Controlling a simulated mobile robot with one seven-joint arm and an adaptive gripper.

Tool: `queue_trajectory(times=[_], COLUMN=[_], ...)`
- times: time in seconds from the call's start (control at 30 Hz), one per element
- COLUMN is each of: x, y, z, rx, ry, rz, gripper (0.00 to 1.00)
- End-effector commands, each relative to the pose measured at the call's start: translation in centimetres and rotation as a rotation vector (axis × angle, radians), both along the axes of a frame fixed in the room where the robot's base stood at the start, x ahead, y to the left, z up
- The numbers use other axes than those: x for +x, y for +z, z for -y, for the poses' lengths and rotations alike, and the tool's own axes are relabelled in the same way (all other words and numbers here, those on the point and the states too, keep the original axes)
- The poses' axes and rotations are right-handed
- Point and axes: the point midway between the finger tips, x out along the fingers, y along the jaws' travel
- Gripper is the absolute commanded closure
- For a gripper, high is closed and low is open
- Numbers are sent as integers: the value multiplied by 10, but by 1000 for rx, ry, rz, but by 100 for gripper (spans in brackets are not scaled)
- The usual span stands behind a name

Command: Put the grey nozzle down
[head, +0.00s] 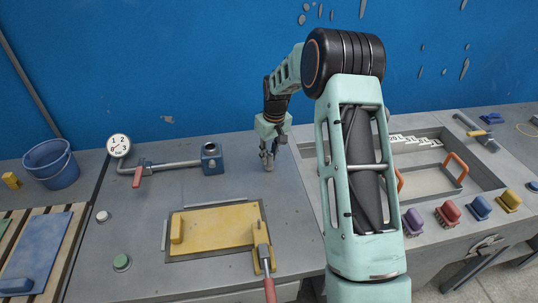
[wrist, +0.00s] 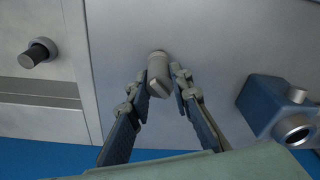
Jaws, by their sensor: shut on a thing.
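The grey nozzle (wrist: 157,74) is a small pale cylinder with a flat-sided end, seen between my fingertips in the wrist view. My gripper (wrist: 160,82) is shut on it. In the head view my gripper (head: 268,158) points down low over the grey bench (head: 225,185), right of the blue valve block. The nozzle is very small there and partly hidden by the fingers. I cannot tell whether it touches the bench.
The blue block (head: 212,158) with its pipe, red-handled valve and gauge (head: 119,145) stands left of my gripper. A yellow panel in a mould (head: 216,227) lies in front. A recessed tray (head: 430,180) and coloured blocks are at right. Bench around my gripper is clear.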

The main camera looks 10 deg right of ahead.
Motion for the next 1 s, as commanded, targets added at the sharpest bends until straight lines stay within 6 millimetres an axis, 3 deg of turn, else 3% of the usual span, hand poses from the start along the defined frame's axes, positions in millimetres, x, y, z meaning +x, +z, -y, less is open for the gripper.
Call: queue_trajectory(times=[0.2, 0.23, 0.37, 0.77, 1.0], x=[0, 0, 0, 0, -6], y=[-5, -4, -3, 5, 51], z=[0, 0, 0, 0, 3], rx=[0, 0, 0, 0, 0], ry=[0, 0, 0, 0, -1], rz=[0, 0, 0, 2, 5], gripper=[100, 78, 63, 63, 63])
